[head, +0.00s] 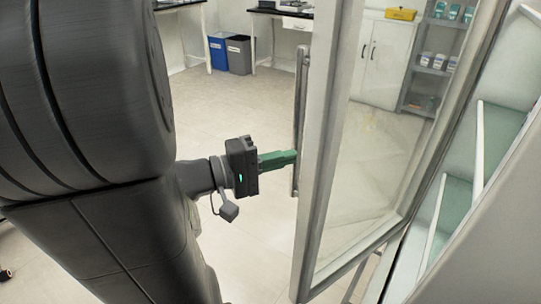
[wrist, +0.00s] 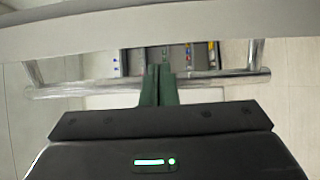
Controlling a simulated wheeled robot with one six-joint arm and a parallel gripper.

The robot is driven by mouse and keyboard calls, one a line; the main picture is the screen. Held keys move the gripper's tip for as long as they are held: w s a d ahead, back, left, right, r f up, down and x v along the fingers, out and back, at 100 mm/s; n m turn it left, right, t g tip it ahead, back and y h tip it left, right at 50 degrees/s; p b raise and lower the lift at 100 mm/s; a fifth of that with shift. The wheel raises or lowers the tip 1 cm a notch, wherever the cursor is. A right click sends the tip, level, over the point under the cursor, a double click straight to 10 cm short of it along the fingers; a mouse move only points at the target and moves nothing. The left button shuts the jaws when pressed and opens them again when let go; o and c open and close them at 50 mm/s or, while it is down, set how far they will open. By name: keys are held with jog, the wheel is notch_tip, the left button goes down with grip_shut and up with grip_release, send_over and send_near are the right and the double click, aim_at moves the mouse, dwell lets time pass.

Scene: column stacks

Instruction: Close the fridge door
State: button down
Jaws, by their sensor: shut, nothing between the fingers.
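The fridge door (head: 312,170) stands open in the head view, with a pale frame and a glass pane. Its long metal handle (head: 300,120) runs upright on the outer side. My gripper (head: 295,157) is shut and empty, with its green fingertips right by the handle and the door's outer side. In the wrist view the green fingers (wrist: 159,72) are together and reach across the handle bar (wrist: 215,76), towards the door's edge (wrist: 200,22). I cannot tell whether the fingertips touch the door. The fridge interior with its shelves (head: 490,150) shows at the right.
A blue bin (head: 218,52) and a grey bin (head: 239,55) stand at the back by dark-topped tables. A white cabinet (head: 383,60) and a grey shelf (head: 433,75) with containers show through the glass. The floor (head: 240,105) left of the door is clear.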

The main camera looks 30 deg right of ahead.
jog(key=shift+s, duration=0.85)
jog(key=w+a+b, duration=0.1)
jog(key=w+b, duration=0.1)
jog(key=w, duration=0.2)
jog(key=s+a, duration=0.5)
jog(key=a, duration=0.3)
jog(key=shift+s+p, duration=0.25)
jog(key=shift+p, duration=0.2)
